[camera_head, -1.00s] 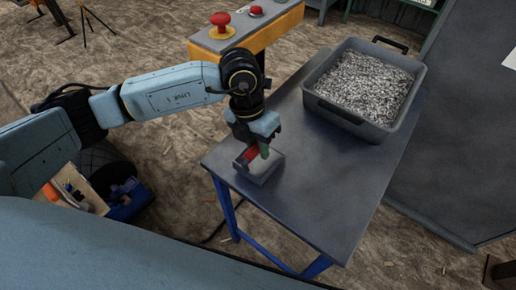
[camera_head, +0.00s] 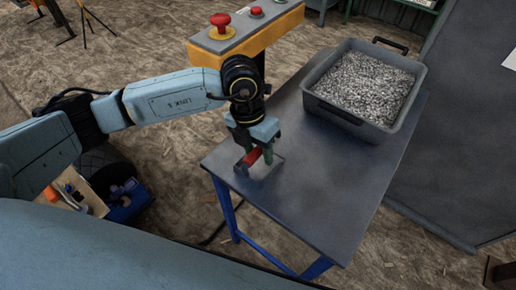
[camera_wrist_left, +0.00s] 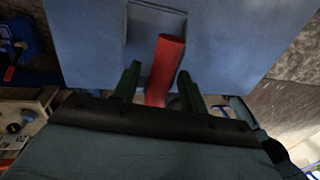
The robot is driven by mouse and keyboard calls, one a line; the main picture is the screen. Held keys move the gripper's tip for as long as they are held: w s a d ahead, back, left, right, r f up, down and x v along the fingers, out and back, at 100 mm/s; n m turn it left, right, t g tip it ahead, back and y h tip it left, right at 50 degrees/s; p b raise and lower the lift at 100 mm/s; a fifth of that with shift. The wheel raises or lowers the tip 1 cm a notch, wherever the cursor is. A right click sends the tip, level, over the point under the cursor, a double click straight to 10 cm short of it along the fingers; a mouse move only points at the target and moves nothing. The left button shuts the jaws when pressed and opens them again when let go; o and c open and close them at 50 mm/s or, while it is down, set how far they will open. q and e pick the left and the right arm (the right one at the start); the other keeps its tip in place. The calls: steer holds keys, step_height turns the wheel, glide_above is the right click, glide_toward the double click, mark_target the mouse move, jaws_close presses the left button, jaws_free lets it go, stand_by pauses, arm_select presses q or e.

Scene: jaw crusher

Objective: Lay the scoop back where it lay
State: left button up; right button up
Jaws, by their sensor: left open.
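The scoop has a red handle (camera_head: 251,157) and a grey pan (camera_head: 268,168). It lies on the grey table (camera_head: 310,190), near the left corner, and the pan is hard to tell from the tabletop in the head view. My left gripper (camera_head: 255,160) is open just above, with its green fingers on either side of the handle. In the left wrist view the red handle (camera_wrist_left: 167,65) runs between the spread fingers, with a gap at each side, and the pan (camera_wrist_left: 150,22) shows beyond. My right gripper is not in view.
A grey bin (camera_head: 350,118) full of grey gravel (camera_head: 365,85) stands on the table's far right. A yellow and grey control box (camera_head: 250,35) with red buttons stands behind the arm. The table's front middle is clear. A small box of tools (camera_head: 75,190) is at lower left.

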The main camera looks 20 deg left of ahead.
arm_select(q)
steer(key=v, duration=1.2)
steer(key=shift+p, duration=0.45)
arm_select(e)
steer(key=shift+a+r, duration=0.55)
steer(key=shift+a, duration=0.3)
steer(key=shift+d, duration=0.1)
